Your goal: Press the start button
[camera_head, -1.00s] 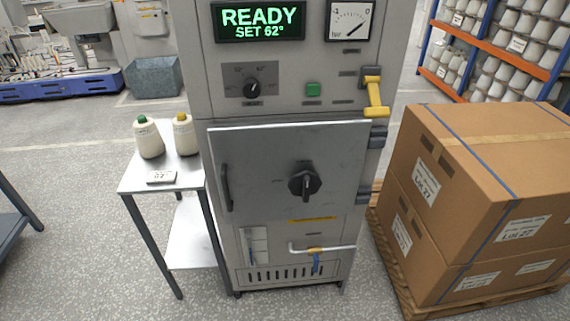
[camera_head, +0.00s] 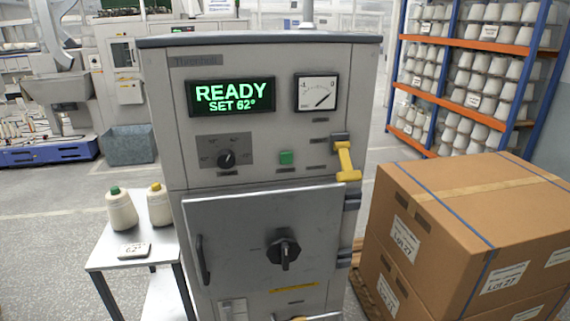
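The machine's front door (camera_head: 225,235), with a dark rotary handle (camera_head: 284,253), looks closed. Neither of my grippers shows in the head view.
A small side table (camera_head: 108,256) with two thread cones (camera_head: 121,209) and a small label card (camera_head: 134,251) stands left of the machine. Stacked cardboard boxes (camera_head: 440,225) stand close on the right. A shelf rack (camera_head: 470,50) of cones is behind them.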

